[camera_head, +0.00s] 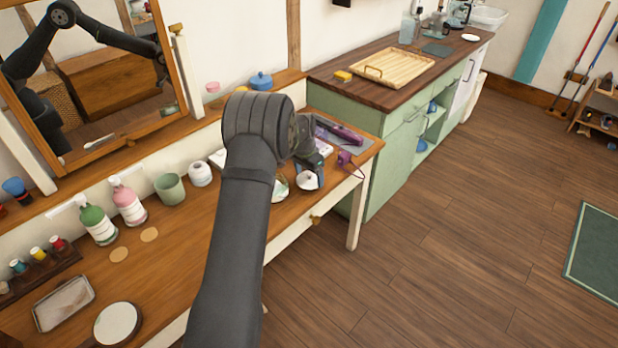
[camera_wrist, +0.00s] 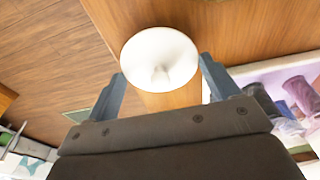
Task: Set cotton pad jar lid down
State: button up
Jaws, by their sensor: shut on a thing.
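The cotton pad jar lid (camera_head: 308,182) is a round white disc, seen near the right front of the wooden dressing table (camera_head: 195,228). In the wrist view the lid (camera_wrist: 160,48) fills the space between the fingers, with a small knob on its face. My gripper (camera_wrist: 162,72) is shut on the lid, one finger on each side. In the head view my gripper (camera_head: 308,172) is partly hidden by my arm. A pale, rounded object (camera_head: 279,187) shows just left of the lid; I cannot tell whether it is the jar. I cannot tell whether the lid touches the tabletop.
A purple hair tool (camera_head: 340,132) lies on a grey mat behind my gripper. A white round container (camera_head: 201,174) and a green cup (camera_head: 170,189) stand to the left. The green cabinet (camera_head: 385,160) adjoins the table's right end. Open floor lies in front.

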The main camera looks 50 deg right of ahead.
aim_at(305, 182)
jog(key=shift+f, duration=0.8)
jog(key=o, duration=0.9)
jog(key=shift+f, duration=0.15)
notch_tip(305, 182, up, 12)
jog(key=a, duration=0.1)
jog(key=shift+a, duration=0.4)
